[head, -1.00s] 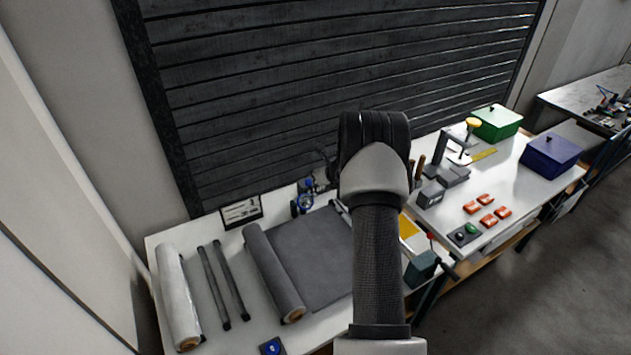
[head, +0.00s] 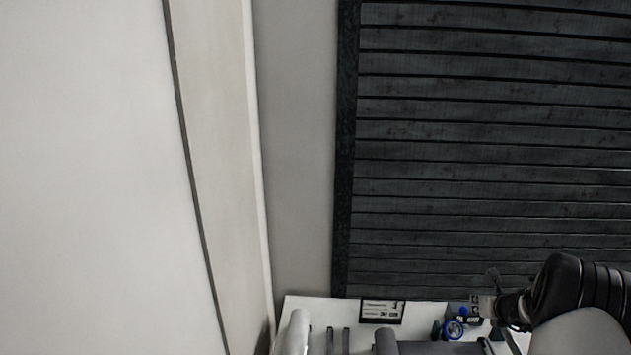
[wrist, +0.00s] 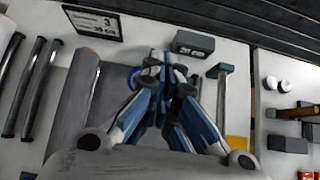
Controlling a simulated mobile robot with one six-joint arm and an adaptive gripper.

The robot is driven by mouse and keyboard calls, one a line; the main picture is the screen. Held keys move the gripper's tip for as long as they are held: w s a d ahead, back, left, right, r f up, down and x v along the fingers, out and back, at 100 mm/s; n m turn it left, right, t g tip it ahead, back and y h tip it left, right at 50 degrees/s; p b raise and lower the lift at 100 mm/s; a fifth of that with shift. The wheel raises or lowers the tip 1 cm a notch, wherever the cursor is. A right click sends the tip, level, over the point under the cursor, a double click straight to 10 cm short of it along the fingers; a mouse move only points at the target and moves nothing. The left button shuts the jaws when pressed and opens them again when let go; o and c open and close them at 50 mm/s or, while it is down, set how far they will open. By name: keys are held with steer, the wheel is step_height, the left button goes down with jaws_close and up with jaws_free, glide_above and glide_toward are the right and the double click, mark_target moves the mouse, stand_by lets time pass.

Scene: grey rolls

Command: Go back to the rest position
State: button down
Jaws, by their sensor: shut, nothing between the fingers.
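My gripper (wrist: 163,97) shows in the wrist view with its blue and grey fingers together and nothing between them. It hangs over the table, above the grey sheet, clear of the roll at its left. My arm (head: 575,300) is at the lower right of the head view, where the fingertips cannot be made out clearly. The grey roll (head: 386,342) stands out at the bottom edge of the head view, with its unrolled sheet (head: 440,348) beside it. The roll also shows in the wrist view (wrist: 72,100).
Dark rods (wrist: 38,85) and a white roll (head: 297,333) lie at the left. A small sign (head: 382,311) stands at the table's back. A blue ring (head: 453,329), a grey box (wrist: 194,43) and a hammer-like tool (wrist: 221,95) are near my gripper. A slatted dark wall (head: 490,150) rises behind.

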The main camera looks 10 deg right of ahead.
steer(key=a+r+n+y+b, duration=0.1)
steer(key=a+r+n+b, duration=0.2)
steer(key=a, duration=0.4)
steer(key=w+a+r+n+y+b, duration=0.1)
steer(key=a+r+n+y, duration=0.1)
steer(key=a+r+n, duration=0.3)
steer(key=a+r+n+y+b, duration=0.15)
steer(key=a+n, duration=0.25)
steer(key=a, duration=0.4)
steer(key=s+a+r+n+g+b, duration=0.1)
steer(key=s+a+r+n+b, duration=0.15)
steer(key=s+a+n, duration=0.35)
steer(key=s+a+r+n+b, duration=0.1)
steer(key=s+a+n+b, duration=0.15)
steer(key=a, duration=0.55)
steer(key=s+a+f+n+g+b, duration=0.1)
steer(key=s+a+n+b, duration=0.25)
steer(key=s+n, duration=0.2)
steer(key=s+a+f+n+g+b, duration=0.1)
steer(key=s+a+f+n+b, duration=0.1)
steer(key=s+a+n, duration=0.4)
steer(key=s+d+f+n+h+b, duration=0.1)
steer(key=s+f+n+b, duration=0.1)
steer(key=s, duration=0.6)
steer(key=s+f+n+g+h+b, duration=0.1)
steer(key=s+f+n, duration=0.3)
steer(key=s, duration=0.4)
steer(key=shift+s+d+f+n+g+b, duration=0.3)
steer(key=shift+s+d+f+n+b, duration=0.1)
steer(key=shift+f+b, duration=0.35)
